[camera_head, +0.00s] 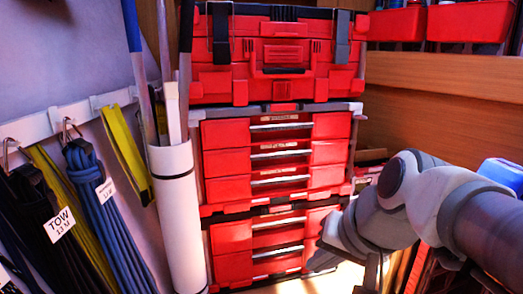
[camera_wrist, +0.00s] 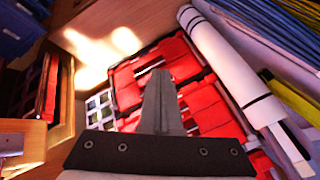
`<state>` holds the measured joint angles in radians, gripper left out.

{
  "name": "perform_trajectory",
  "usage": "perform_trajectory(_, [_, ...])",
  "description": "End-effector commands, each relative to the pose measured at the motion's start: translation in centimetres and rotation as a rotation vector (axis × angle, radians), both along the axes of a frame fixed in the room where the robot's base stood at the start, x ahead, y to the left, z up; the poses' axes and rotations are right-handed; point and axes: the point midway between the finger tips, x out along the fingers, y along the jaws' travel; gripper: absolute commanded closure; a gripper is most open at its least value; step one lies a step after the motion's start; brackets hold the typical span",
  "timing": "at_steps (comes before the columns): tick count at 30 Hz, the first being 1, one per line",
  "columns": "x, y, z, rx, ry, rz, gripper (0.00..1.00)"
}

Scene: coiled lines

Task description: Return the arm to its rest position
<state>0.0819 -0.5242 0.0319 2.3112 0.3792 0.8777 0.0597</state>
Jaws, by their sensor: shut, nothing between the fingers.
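My arm reaches in from the right of the head view, bent at the elbow. My gripper (camera_head: 322,260) points down and left, in front of the lower drawers of the red tool chest (camera_head: 281,160). In the wrist view my gripper (camera_wrist: 160,76) has its fingers together with nothing between them. The red chest (camera_wrist: 205,105) lies behind the fingers in that view. I cannot tell the exact gap between the fingertips and the chest.
A white tube (camera_head: 179,220) with poles stands left of the chest. Coiled lines, including a blue rope (camera_head: 96,200) and a black one labelled TOW (camera_head: 45,225), hang from a wall rail (camera_head: 60,118). Red bins (camera_head: 470,22) sit above a wooden panel (camera_head: 440,115).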

Motion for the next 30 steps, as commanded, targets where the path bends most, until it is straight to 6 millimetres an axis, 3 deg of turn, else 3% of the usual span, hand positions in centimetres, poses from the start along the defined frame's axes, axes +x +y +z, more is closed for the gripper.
perform_trajectory(3, [-3.5, -1.8, -1.6, -0.164, -0.009, 0.084, 1.00])
perform_trajectory(8, [-7.3, -4.9, -3.7, -0.381, -0.017, 0.186, 1.00])
perform_trajectory(10, [-7.2, -5.0, -1.2, -0.390, -0.014, 0.189, 1.00])
perform_trajectory(21, [-7.2, -5.0, 6.1, -0.385, -0.012, 0.185, 1.00])
perform_trajectory(30, [-7.1, -5.0, 10.4, -0.384, -0.012, 0.185, 1.00])
